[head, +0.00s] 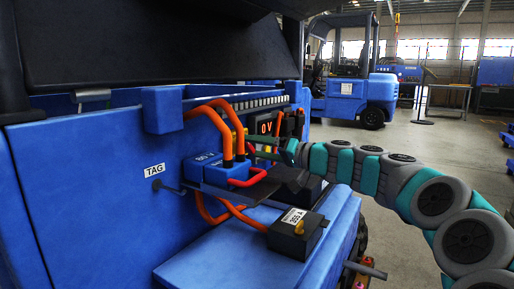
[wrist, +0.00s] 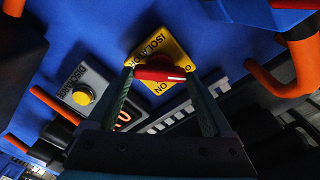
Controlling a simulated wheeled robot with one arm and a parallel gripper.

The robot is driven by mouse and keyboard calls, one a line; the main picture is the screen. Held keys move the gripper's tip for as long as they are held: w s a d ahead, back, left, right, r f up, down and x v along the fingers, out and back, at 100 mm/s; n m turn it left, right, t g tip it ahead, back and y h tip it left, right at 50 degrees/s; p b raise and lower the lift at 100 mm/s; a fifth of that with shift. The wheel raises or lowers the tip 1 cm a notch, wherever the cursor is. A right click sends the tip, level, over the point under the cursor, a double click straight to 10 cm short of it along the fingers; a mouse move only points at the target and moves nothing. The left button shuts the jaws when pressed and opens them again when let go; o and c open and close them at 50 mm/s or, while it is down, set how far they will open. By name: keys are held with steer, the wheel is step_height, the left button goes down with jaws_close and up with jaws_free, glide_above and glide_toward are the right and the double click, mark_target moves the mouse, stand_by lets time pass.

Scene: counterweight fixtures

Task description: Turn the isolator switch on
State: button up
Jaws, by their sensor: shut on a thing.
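The isolator switch has a red handle (wrist: 158,73) on a yellow plate (wrist: 160,48) lettered ISOLATOR, in the upper middle of the wrist view. The word ON is on the plate just below the handle. A white mark on the handle points to the right in the picture; I cannot tell exactly which label it lines up with. My gripper (wrist: 160,75) has one green finger on each end of the handle and is shut on it. In the head view my gripper (head: 252,143) reaches the blue truck's side panel, and the switch is mostly hidden there.
A DISCHARGE box with a yellow button (wrist: 84,95) is left of the switch. A display (head: 264,123) reads 0 V. Orange cables (head: 212,113) and a blue connector (head: 207,167) stand close to my gripper. Open floor is at right.

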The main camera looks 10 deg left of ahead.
steer(key=m+p, duration=0.3)
steer(key=m, duration=0.1)
steer(key=shift+r, duration=0.15)
steer(key=m+p, duration=0.4)
steer(key=shift+r+m+p, duration=0.1)
steer(key=shift+m+p, duration=0.2)
steer(key=m+p, duration=0.5)
steer(key=shift+f+m+p, duration=0.15)
steer(key=shift+m+p, duration=0.35)
steer(key=shift+m, duration=0.5)
steer(key=shift+f+m+p, duration=0.15)
steer(key=shift+m+p, duration=0.3)
steer(key=shift+m, duration=0.55)
steer(key=o, duration=1.1)
steer(key=shift+o, duration=0.2)
